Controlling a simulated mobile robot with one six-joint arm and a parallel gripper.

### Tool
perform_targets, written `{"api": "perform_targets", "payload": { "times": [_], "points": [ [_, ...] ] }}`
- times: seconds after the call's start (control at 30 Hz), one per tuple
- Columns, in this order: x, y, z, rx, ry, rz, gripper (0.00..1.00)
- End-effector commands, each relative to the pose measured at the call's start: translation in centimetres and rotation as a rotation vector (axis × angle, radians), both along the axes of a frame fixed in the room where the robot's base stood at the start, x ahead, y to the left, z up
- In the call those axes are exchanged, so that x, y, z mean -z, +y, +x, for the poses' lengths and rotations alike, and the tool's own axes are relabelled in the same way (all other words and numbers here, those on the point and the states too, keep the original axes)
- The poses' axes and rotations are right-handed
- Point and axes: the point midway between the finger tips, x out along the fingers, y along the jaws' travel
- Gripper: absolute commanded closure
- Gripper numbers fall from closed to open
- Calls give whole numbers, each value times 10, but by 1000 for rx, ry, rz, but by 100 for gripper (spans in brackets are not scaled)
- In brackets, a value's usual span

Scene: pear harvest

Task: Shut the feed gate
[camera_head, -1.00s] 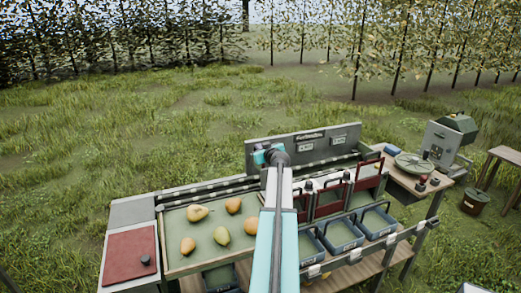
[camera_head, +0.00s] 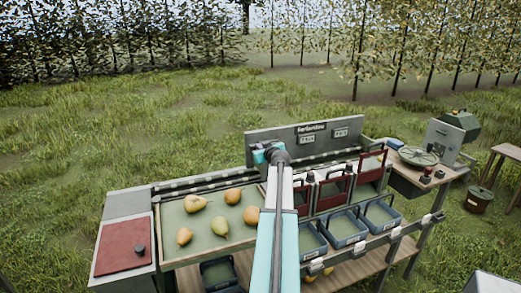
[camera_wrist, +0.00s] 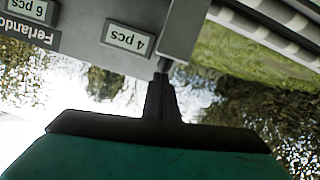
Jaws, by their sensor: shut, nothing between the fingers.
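The sorting bench carries red-framed gates over its lanes; the right one (camera_head: 373,163) stands raised, while the middle one (camera_head: 333,190) and left one (camera_head: 301,196) sit lower. I cannot tell which part is the feed gate. My gripper (camera_head: 262,153) is at the far side of the bench, in front of the grey sign board (camera_head: 289,147) and left of the gates. My arm hides part of the bench between the pear tray and lanes. In the wrist view my gripper (camera_wrist: 163,78) appears shut and empty, close to the board's edge by the "4 pcs" label (camera_wrist: 129,39).
Several pears (camera_head: 219,226) lie in the tray (camera_head: 176,220) at left. A red panel with a black knob (camera_head: 122,246) is further left. Blue bins (camera_head: 344,229) stand before the lanes. A side table with a scale (camera_head: 418,156) is at right. Grass behind is open.

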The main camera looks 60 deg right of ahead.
Motion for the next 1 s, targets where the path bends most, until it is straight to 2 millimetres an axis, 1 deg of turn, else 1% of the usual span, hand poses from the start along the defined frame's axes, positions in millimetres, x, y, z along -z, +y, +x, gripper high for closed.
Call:
{"api": "perform_targets", "payload": {
  "times": [0.03,0.3,0.8,1.0],
  "points": [
    [7,0,0,-1,1,0,100],
    [18,0,0,-1,2,1,100],
    [23,1,-1,-3,10,5,100],
    [16,3,0,-4,9,5,100]
  ]
}}
